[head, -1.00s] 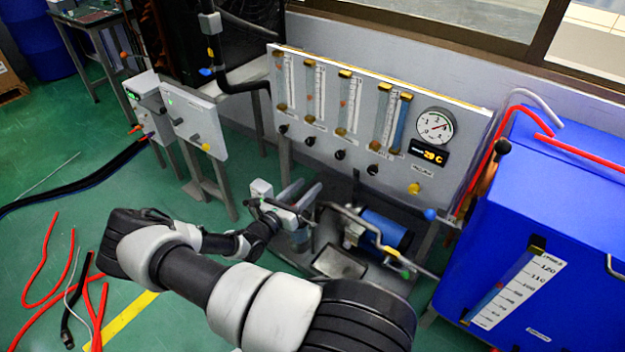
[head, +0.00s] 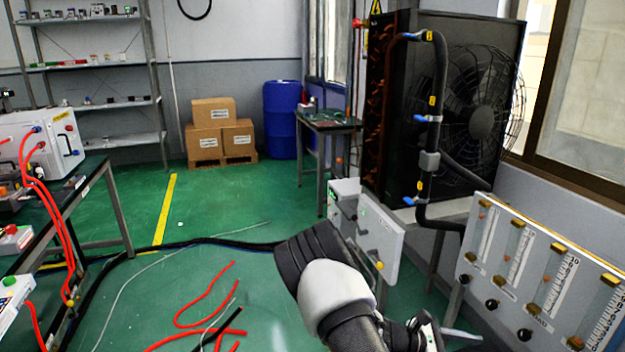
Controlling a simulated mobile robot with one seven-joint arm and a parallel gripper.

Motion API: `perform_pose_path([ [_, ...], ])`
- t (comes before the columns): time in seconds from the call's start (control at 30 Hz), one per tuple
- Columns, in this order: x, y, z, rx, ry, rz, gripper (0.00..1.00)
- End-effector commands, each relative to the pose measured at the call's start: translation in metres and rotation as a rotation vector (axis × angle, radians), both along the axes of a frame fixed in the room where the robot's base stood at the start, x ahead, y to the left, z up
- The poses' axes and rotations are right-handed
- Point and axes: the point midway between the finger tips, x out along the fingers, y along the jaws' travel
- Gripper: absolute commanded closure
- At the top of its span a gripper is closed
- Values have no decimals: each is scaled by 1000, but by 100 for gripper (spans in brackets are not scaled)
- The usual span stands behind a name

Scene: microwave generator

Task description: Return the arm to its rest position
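My arm (head: 335,290) rises from the bottom edge of the head view, right of the middle. A black bent joint and a light grey link show, with a dark link running down to the right. Part of a black and grey piece of the arm shows near the bottom edge. My gripper's fingers cannot be made out, so I cannot tell whether they are open or shut. The arm stands in front of the white control box (head: 383,240).
The flowmeter panel (head: 540,275) is at the right, below the large fan (head: 470,110). Red hoses (head: 205,300) and a black cable lie on the green floor. A workbench (head: 60,205) stands at left. Boxes (head: 212,112) and a blue barrel (head: 281,120) stand at the back.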

Motion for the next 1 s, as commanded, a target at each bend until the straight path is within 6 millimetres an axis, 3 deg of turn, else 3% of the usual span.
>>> perform_pose_path([
  [0.03, -6, 8, 17, 68, -83, -72, 55],
  [0.5, -68, 115, 148, 649, -693, -594, 55],
  [0.8, -118, 185, 237, 1009, -1019, -800, 55],
  [1.0, -146, 218, 274, 1178, -1164, -863, 55],
])
